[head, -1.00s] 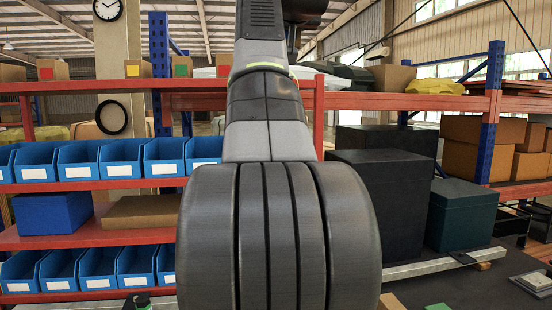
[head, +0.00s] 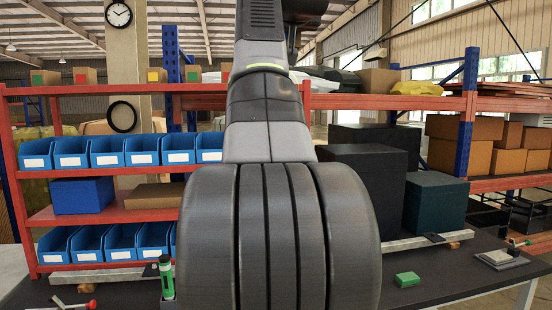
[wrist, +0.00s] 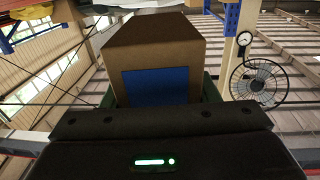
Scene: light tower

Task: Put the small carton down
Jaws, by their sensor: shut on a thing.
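The small carton (wrist: 153,55) is brown cardboard with a blue patch on its near face and fills the upper middle of the wrist view. My gripper (wrist: 160,92) is shut on it, with a dark green finger along each side. In the head view my own arm stands in the middle and hides the gripper and the carton. I cannot see what lies under the carton.
A dark worktop (head: 455,268) runs across the front, with a green block (head: 407,279), a grey flat item (head: 500,258) and a green-and-black tool (head: 166,276) on it. Blue bins (head: 108,152) fill the left rack. Black boxes (head: 372,185) stand behind the arm.

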